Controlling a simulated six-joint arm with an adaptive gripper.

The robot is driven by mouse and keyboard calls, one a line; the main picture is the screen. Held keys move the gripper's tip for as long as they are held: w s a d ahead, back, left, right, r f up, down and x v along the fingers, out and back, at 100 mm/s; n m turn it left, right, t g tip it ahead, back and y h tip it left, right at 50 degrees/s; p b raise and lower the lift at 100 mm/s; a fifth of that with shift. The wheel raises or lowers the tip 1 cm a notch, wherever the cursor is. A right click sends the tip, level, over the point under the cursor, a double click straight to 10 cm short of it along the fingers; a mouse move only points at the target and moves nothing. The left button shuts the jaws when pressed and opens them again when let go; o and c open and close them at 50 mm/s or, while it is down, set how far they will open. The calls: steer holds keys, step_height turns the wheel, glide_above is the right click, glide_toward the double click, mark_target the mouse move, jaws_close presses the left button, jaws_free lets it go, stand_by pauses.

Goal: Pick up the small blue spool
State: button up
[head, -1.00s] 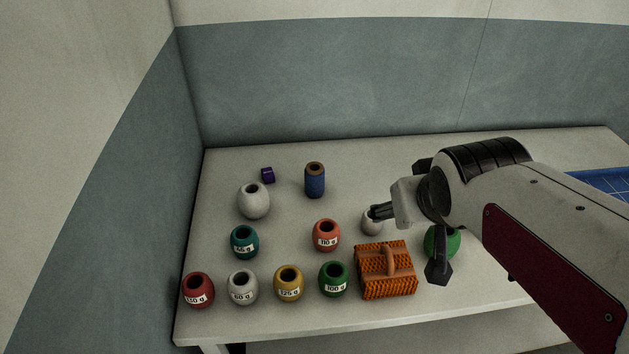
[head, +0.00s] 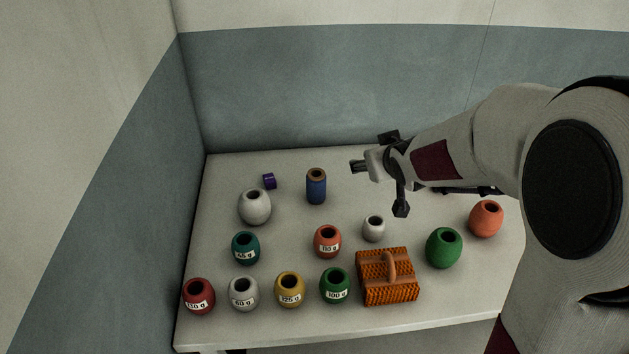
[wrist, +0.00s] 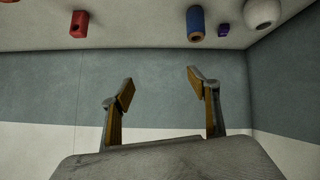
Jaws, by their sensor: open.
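The small blue spool (head: 316,188) is a blue upright cylinder with a brown top and a dark hole. It stands on the table left of my gripper (head: 383,171). The gripper is apart from the spool.
On the table (head: 282,212) a purple cube (head: 269,181) and white float (head: 254,207) lie left of the spool. Labelled floats, a small white float (head: 374,229) and an orange basket (head: 388,277) stand in front. A red object (wrist: 79,23) shows in the wrist view.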

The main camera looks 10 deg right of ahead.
steer(key=w+a+f+n+t+y, duration=0.1)
steer(key=w+a+f+n+y, duration=0.15)
steer(key=w+f, duration=0.6)
steer(key=y, duration=0.4)
glide_toward(322, 184)
steer(key=shift+t+h, duration=0.25)
steer(key=shift+t, duration=0.15)
steer(key=x, duration=0.4)
steer(key=shift+w+a, duration=0.1)
steer(key=shift+w, duration=0.15)
steer(key=shift+a+f+n, duration=0.25)
steer(key=shift+f, duration=0.2)
steer(key=shift+w, duration=0.1)
steer(key=shift+x, duration=1.2)
steer(key=shift+a, duration=0.1)
steer(key=shift+r+x, duration=0.2)
steer(key=shift+x, duration=2.4)
steer(key=shift+a, duration=0.15)
